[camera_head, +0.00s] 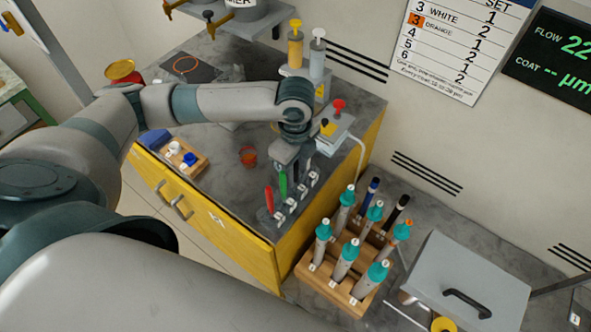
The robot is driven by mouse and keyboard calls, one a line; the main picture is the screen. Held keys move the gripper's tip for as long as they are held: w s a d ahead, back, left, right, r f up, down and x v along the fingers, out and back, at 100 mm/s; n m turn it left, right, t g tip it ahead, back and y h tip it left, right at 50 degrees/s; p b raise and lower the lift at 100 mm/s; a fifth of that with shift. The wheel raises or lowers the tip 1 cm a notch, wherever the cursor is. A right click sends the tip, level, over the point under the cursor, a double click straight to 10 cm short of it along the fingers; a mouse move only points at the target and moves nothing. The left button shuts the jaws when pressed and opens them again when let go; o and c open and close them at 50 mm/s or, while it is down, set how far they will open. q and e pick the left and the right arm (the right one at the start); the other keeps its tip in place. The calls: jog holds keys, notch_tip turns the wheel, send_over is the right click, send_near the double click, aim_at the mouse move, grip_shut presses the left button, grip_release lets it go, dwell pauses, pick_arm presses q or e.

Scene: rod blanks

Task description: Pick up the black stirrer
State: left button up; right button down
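A small row of numbered holders (291,204) stands at the counter's right edge. A red stirrer (269,198) and a green stirrer (283,184) stand upright in it. My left gripper (294,171) points down over the right part of this row, just right of the green stirrer. Dark upright shapes show at its fingertips; I cannot tell the black stirrer from the dark fingers there, nor whether the fingers are closed on it. My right gripper is not in view.
A wooden rack (311,270) with teal-topped tubes, a blue-topped rod (369,192) and a black-topped rod (397,211) stands to the right. A grey lidded box (466,283) is beside it. A device with a red knob (338,130) stands close behind my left gripper.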

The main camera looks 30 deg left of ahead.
pick_arm(q)
jog(key=shift+f, duration=0.15)
jog(key=shift+c, duration=0.4)
grip_shut()
notch_tip(320, 180, up, 10)
jog(key=shift+r+b, duration=0.1)
jog(key=shift+b, duration=1)
